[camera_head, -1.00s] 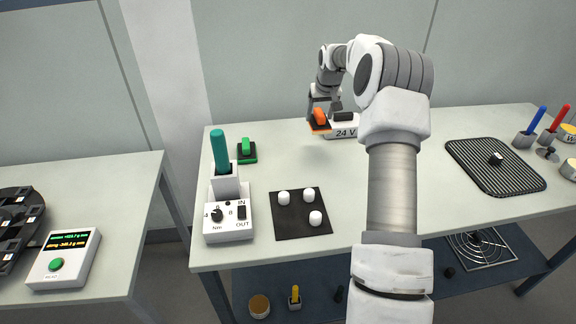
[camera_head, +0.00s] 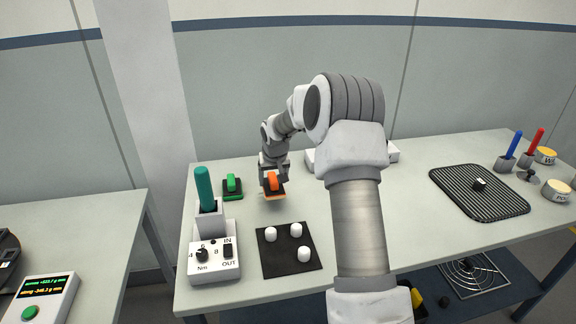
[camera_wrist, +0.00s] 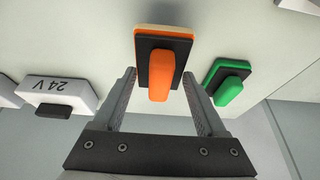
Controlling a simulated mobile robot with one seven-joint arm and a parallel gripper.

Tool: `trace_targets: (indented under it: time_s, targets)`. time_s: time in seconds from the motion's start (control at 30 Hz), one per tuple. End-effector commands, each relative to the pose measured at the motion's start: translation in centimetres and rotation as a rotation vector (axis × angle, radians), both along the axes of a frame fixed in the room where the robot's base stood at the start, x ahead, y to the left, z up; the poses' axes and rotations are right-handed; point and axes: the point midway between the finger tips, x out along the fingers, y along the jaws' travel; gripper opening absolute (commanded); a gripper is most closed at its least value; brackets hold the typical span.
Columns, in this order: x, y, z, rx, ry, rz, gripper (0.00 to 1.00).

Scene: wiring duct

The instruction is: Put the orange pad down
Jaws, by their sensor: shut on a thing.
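The orange pad (camera_head: 273,192) has an orange handle on a black plate with an orange base. My gripper (camera_head: 272,176) is shut on it, at the back left of the table, just right of the green pad (camera_head: 232,188). In the wrist view, the orange pad (camera_wrist: 160,40) is between the two fingers of my gripper (camera_wrist: 159,76), and the green pad (camera_wrist: 229,90) is beside it. The orange pad is close to the table top; I cannot tell whether it touches.
A white device with a teal-handled tool (camera_head: 205,188) stands in front of the green pad. A black mat (camera_head: 270,262) with white pegs lies nearer the front. A white 24 V box (camera_wrist: 60,92) is to one side. A ribbed dark mat (camera_head: 460,190) is at right.

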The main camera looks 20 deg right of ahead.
Motion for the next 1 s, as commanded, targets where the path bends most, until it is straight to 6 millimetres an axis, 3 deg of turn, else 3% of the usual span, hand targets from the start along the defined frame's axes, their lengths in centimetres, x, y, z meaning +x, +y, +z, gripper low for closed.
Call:
trace_targets:
  time_s: [0.07, 0.2, 0.63, 0.67, 0.8, 1.0]
  targets:
    - [-0.1, 0.0, -1.6, -0.002, 0.003, 0.000, 0.18]
    - [0.0, 0.0, -3.1, 0.001, 0.001, -0.001, 0.18]
    - [0.0, -0.1, -3.7, -0.001, 0.000, 0.000, 0.18]
    - [0.0, -0.1, -3.7, -0.001, 0.000, 0.000, 0.76]
    - [0.0, -0.1, -3.6, -0.001, 0.000, 0.000, 1.00]
    - [0.0, -0.1, -3.6, -0.001, 0.000, 0.000, 1.00]
